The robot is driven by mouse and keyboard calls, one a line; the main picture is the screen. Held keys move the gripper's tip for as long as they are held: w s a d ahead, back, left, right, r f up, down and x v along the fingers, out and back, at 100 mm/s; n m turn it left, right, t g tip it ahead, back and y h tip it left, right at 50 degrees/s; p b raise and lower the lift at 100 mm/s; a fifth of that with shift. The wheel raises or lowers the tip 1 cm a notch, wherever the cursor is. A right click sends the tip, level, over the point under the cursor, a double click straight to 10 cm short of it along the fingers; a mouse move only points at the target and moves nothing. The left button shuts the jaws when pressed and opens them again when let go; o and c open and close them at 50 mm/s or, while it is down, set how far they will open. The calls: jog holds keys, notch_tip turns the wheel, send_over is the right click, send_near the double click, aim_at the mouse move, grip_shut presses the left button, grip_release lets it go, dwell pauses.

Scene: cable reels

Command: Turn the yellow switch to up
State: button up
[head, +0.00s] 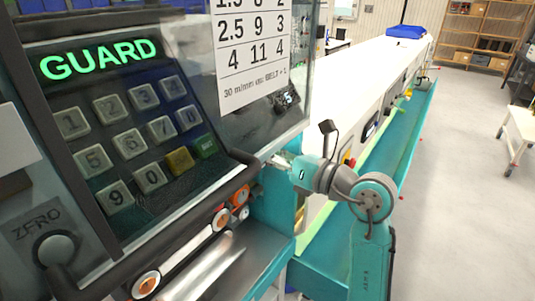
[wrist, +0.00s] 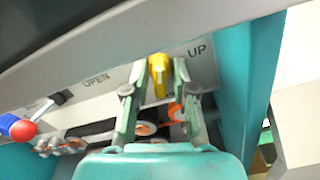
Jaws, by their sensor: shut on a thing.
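The yellow switch (wrist: 158,76) shows in the wrist view as a short yellow lever on a pale panel strip. The word UP is printed to its right and OPEN to its left. My gripper (wrist: 161,66) has one finger on each side of the lever and is shut on it. In the head view my gripper (head: 277,160) reaches left to the machine's edge, beside the dark handle bar. The switch cannot be made out in the head view.
A red ball knob with a blue part (wrist: 22,130) sticks out left of my gripper in the wrist view. A teal wall (wrist: 245,75) stands close on the right. A keypad panel reading GUARD (head: 100,62) fills the head view's left. Open floor (head: 460,180) lies right.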

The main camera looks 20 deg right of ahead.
jog(key=m, duration=0.6)
jog(key=shift+m, duration=0.3)
jog(key=m, duration=0.6)
jog(key=o, duration=1.1)
jog(key=shift+m, duration=0.3)
jog(key=shift+c, duration=0.2)
jog(key=shift+d, duration=0.1)
jog(key=v, duration=0.7)
jog(key=shift+s+d, duration=0.2)
jog(key=shift+s, duration=0.15)
